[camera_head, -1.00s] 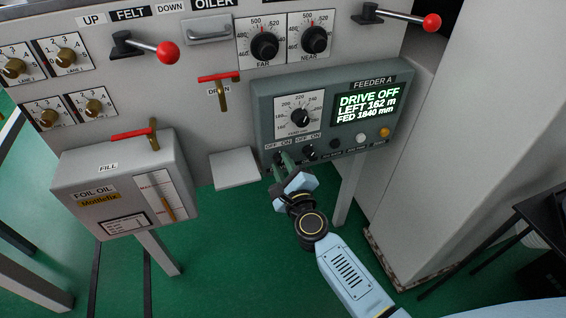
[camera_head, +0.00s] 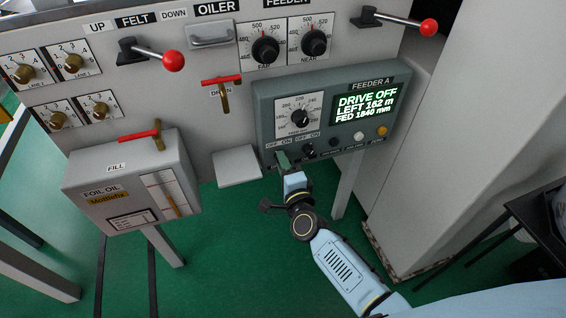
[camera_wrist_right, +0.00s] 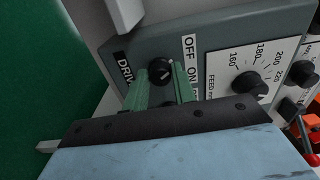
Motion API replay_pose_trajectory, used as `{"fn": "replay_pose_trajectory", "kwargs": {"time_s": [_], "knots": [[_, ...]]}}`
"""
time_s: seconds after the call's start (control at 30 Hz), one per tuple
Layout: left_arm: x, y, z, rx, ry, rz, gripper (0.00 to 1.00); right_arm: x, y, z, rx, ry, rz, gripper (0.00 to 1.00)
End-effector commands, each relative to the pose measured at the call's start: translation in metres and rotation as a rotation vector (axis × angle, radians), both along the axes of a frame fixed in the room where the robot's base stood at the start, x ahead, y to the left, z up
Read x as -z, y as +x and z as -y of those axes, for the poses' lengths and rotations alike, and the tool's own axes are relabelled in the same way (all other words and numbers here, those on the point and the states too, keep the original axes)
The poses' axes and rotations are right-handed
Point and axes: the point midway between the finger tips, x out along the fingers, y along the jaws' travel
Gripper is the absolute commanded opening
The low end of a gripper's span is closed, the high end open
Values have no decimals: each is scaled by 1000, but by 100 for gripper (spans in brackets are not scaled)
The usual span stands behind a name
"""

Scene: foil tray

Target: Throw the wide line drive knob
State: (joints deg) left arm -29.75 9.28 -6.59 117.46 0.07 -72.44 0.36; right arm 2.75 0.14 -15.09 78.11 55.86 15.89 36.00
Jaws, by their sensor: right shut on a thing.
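The Feeder A panel (camera_head: 262,110) is a grey-green box with a lit display (camera_head: 366,103) reading DRIVE OFF, LEFT 162 m, FED 1840 mm. At its lower left, my right gripper (camera_head: 282,160) is shut on a small black drive knob (camera_wrist_right: 160,69) with a white pointer mark. In the right wrist view the green fingers (camera_wrist_right: 161,82) stand on both sides of this knob, beside an OFF ON label and a partly covered DRIV... label. In the head view the fingers hide the knob. A second OFF ON knob (camera_head: 309,151) is just to the right. My left gripper is not in view.
A feed dial (camera_head: 299,118) sits above the knobs, and a white lamp (camera_head: 358,135) and an amber lamp (camera_head: 382,131) sit to the right. The foil oil box (camera_head: 110,178) and a pale plate (camera_head: 238,167) are to the left. Green floor lies below.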

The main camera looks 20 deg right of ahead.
Motion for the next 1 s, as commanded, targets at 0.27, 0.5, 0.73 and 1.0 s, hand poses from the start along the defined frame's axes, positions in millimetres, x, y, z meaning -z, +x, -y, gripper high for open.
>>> {"fn": "replay_pose_trajectory", "kwargs": {"time_s": [0.27, 0.5, 0.73, 1.0], "knots": [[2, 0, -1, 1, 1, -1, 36, 1, 0, 0, -1, -17, 0, 4], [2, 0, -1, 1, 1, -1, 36, 1, 0, 0, -1, -16, 0, 29], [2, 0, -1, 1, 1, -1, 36, 1, 0, 0, 0, -15, 0, 48], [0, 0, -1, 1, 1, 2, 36, 0, -5, 0, 0, -14, -1, 48]]}}
